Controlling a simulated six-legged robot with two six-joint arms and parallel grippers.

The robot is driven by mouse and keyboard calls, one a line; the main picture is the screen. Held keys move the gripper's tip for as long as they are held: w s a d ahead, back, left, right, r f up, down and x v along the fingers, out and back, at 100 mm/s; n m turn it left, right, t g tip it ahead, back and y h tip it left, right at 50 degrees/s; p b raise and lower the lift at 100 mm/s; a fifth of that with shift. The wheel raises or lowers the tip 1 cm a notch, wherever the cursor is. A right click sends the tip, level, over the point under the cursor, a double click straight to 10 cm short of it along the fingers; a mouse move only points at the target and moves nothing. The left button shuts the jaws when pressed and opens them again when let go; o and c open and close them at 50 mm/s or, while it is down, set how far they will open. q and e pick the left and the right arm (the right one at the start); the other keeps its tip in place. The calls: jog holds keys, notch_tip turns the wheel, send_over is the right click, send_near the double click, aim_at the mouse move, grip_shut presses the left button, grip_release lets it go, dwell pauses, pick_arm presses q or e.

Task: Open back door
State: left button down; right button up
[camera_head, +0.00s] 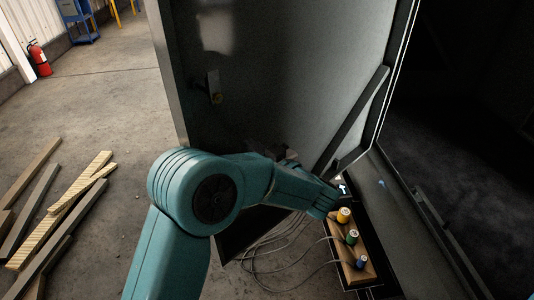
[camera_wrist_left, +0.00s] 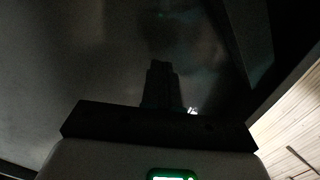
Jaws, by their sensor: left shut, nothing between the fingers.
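The back door (camera_head: 290,70) is a large dark grey metal panel in the middle of the head view. It stands swung out at an angle, with the dark enclosure opening to its right. In the left wrist view my left gripper (camera_wrist_left: 162,75) is shut and empty, a dark shape against a dark panel surface. Whether it touches the door I cannot tell. My right gripper is in neither view.
A wooden block with yellow, green and blue knobs (camera_head: 352,240) stands below the door, with loose cables (camera_head: 280,250) beside it. Timber planks (camera_head: 60,215) lie on the floor at left. A red fire extinguisher (camera_head: 39,58) stands far left. Concrete between is clear.

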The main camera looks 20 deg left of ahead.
pick_arm(q)
jog(key=shift+x, duration=1.45)
jog(key=shift+s+a, duration=0.1)
